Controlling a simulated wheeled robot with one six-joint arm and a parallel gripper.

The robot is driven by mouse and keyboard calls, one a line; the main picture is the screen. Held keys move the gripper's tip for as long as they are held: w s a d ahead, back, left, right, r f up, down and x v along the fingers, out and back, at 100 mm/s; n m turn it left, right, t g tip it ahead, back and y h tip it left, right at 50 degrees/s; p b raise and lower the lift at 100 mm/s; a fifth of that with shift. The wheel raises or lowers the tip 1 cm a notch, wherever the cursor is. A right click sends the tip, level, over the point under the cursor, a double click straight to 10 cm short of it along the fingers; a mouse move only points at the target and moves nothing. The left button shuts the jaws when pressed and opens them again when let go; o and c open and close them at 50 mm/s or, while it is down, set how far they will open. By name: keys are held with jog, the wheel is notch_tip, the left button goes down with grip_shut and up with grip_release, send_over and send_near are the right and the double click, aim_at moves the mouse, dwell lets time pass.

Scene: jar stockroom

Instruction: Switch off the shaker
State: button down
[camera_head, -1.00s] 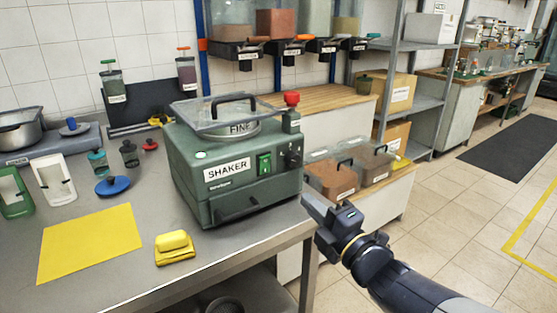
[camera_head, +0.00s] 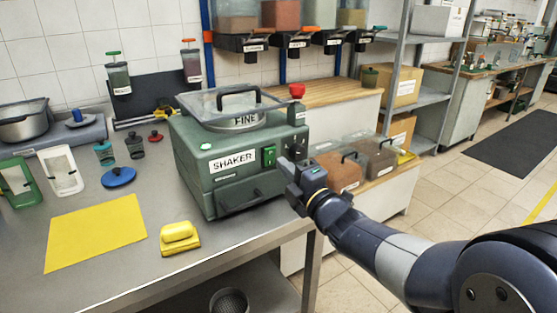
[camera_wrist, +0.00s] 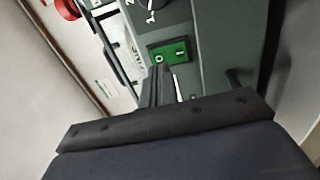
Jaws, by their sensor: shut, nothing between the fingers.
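The shaker (camera_head: 235,160) is a green box with a "SHAKER" label on the steel bench, with a "FINE" sieve under a clear lid on top. Its green rocker switch (camera_head: 269,156) is on the front face, right of the label. In the wrist view the switch (camera_wrist: 168,51) shows O and I marks, with a dial (camera_wrist: 150,8) beside it. A red knob (camera_head: 297,90) tops the shaker's right side. My gripper (camera_head: 284,163) is shut and empty, close to the switch at the shaker's right front. In the wrist view the fingertips (camera_wrist: 162,70) are just beside the switch; contact cannot be told.
Bins of brown material (camera_head: 340,172) stand right of the shaker, behind my arm. Open floor (camera_head: 440,190) lies to the right.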

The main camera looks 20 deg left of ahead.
aim_at(271, 153)
jog(key=shift+x, duration=1.65)
jog(key=shift+w+a+r+p, duration=0.15)
jog(key=shift+r+p, duration=0.3)
jog(key=shift+p, duration=0.6)
jog(key=shift+f+b, duration=0.35)
jog(key=shift+b, duration=0.05)
